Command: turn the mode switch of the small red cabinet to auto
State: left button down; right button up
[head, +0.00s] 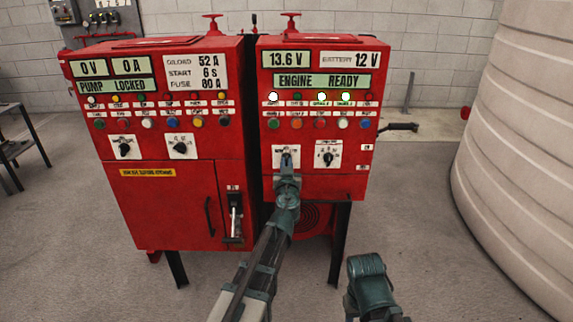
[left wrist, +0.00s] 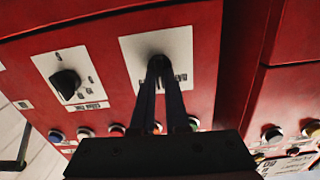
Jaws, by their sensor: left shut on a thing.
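The small red cabinet (head: 315,185) stands on the right of the pair, with "ENGINE READY" on its display. Two black selector knobs on white plates sit low on its front. My left gripper (head: 287,158) is at the left plate (head: 278,150), shut on the mode switch knob. In the left wrist view the gripper (left wrist: 160,66) closes on this knob in front of its white plate (left wrist: 130,52); the fingers hide most of the knob, so its pointing direction cannot be told. The other knob (head: 328,159) is free; it also shows in the left wrist view (left wrist: 66,84).
The larger red cabinet (head: 160,210) stands close on the left, with two knobs and a lever (head: 235,215). Lamps and coloured buttons line both fronts above the knobs. A large pale ribbed tank (head: 520,150) stands at the right. The grey floor between is clear.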

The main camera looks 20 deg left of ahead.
pick_arm(q)
jog(key=m, duration=0.4)
jog(key=shift+d+m, duration=0.1)
jog(key=shift+m, duration=0.3)
jog(key=shift+f+m, duration=0.1)
jog(key=shift+m, duration=1.6)
jog(key=c, duration=0.9)
grip_release()
